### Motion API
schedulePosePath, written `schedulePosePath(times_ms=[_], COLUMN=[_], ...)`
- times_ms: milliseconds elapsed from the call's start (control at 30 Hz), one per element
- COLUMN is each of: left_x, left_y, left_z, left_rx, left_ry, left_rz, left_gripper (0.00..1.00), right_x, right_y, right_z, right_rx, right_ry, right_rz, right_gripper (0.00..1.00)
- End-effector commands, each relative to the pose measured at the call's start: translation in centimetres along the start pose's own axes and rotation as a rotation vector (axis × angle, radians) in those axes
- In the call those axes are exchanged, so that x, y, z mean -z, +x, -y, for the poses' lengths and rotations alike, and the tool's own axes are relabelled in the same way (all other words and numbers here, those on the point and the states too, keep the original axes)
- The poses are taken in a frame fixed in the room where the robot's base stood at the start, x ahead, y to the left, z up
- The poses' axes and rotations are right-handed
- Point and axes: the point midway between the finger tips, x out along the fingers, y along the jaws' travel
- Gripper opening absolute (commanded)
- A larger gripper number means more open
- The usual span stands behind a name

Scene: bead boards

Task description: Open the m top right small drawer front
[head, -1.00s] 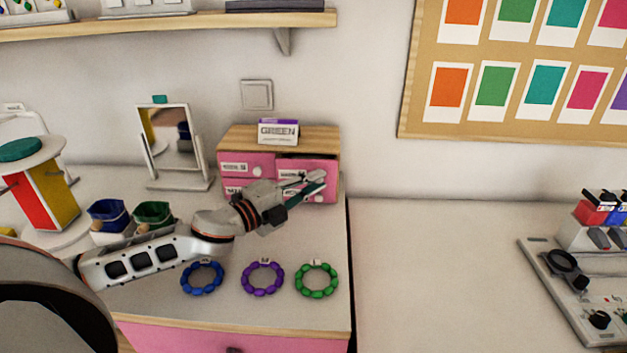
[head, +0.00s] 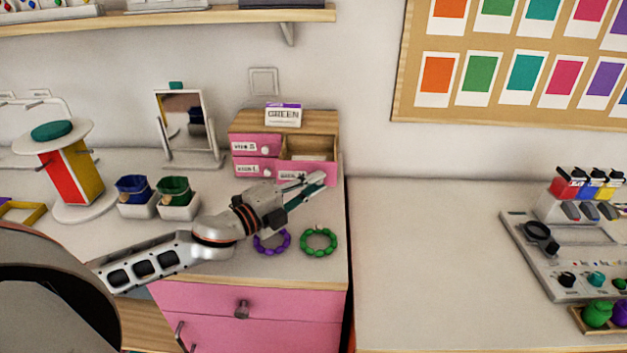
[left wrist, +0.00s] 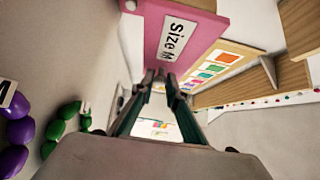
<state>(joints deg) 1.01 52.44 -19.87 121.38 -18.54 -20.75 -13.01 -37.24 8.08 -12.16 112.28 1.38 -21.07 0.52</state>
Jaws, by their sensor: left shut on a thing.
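The small pink drawer cabinet (head: 243,120) stands at the back of the table. Its top right drawer (head: 312,156) is pulled out, and I see its wooden inside. Its pink front, labelled "Size M" (left wrist: 176,38), fills the top of the left wrist view; my gripper partly hides it in the head view. My left gripper (head: 321,178) is shut at this front; its fingertips (left wrist: 160,76) meet by the front's edge, apparently on the knob, which they hide. The other small drawers on the left look closed. My right gripper is not in view.
Blue (head: 133,189) and green (head: 174,191) bins and a mirror (head: 185,120) stand left. The table at right centre is clear.

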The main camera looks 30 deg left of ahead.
Motion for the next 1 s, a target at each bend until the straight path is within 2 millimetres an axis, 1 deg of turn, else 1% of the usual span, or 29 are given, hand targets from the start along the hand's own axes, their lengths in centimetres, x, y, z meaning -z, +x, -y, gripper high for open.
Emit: schedulePosePath(times_ms=[167,200,233,267,667,867,1000], left_x=[0.0,0.0,0.0,0.0,0.0,0.0,0.0], left_y=[0.0,0.0,0.0,0.0,-0.2,-1.8,-3.5], left_z=[0.0,0.0,0.0,0.0,0.0,-0.2,-0.2], left_rx=[0.000,0.000,0.000,0.000,0.000,-0.002,-0.003], left_ry=[0.000,0.000,0.000,0.000,0.000,-0.002,-0.003], left_rz=[0.001,0.001,0.001,0.001,0.000,0.001,0.000], left_gripper=[0.00,0.22,0.30,0.31,0.31,0.31,0.31], right_x=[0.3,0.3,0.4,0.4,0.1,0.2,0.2], right_y=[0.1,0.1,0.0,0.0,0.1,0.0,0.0], right_z=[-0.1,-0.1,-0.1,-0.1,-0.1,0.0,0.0], right_rx=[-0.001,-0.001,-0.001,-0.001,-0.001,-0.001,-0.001], right_ry=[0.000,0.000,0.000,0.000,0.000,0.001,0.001], right_rz=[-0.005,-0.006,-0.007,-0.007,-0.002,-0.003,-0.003], right_gripper=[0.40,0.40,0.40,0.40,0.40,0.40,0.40])
